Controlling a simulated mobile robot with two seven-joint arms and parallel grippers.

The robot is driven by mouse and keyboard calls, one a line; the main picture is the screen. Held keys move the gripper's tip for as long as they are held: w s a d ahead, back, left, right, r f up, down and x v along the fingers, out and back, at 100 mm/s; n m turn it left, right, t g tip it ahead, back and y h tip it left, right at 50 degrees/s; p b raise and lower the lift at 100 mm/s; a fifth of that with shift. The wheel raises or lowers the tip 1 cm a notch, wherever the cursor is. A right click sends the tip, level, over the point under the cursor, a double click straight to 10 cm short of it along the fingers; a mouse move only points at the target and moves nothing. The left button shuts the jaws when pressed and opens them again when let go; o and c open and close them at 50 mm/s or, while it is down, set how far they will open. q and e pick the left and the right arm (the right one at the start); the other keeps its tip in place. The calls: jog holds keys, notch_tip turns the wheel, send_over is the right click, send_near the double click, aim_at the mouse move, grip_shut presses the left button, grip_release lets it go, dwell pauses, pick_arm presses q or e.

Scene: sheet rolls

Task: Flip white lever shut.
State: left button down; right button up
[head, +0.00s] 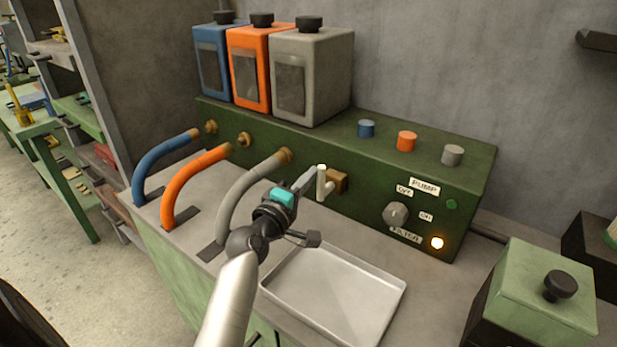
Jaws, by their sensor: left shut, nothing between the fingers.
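The white lever (321,182) stands upright on a brass-coloured valve block (338,181) on the front of the green pump box (370,190). My left gripper (308,180) is shut and empty. Its fingertips are just left of the lever, very close to it; I cannot tell whether they touch. My left arm comes up from the bottom and hides part of the counter. My right gripper is not in view.
A metal tray (335,296) lies below the lever. Blue (160,165), orange (190,180) and grey (240,195) hoses curve down at the left. A knob (396,214) and glowing lamp (437,243) sit right. A green box (540,295) stands front right.

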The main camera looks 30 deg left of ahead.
aim_at(329, 190)
pick_arm(q)
jog(key=shift+d+m, duration=0.2)
jog(key=shift+m, duration=0.2)
jog(key=shift+d+m, duration=0.55)
jog(key=shift+m, duration=0.55)
jog(key=m, duration=0.1)
jog(key=d+m, duration=0.1)
jog(key=shift+s+d+m+t+h, duration=0.1)
jog(key=shift+d+m+t+h, duration=0.05)
jog(key=shift+m+t+h, duration=0.2)
jog(key=d+f+m, duration=0.1)
jog(key=m, duration=0.3)
jog(key=d+f+m+h+p, duration=0.1)
jog(key=m, duration=0.3)
jog(key=d+f+m+h+p, duration=0.1)
jog(key=d+m, duration=0.1)
jog(key=m, duration=0.3)
jog(key=shift+s+f+t, duration=0.2)
jog(key=shift+f+t, duration=0.1)
jog(key=shift+t, duration=0.05)
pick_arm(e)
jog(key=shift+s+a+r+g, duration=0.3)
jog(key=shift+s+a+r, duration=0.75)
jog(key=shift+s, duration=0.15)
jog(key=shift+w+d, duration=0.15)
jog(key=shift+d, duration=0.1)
pick_arm(q)
jog(key=shift+r, duration=0.1)
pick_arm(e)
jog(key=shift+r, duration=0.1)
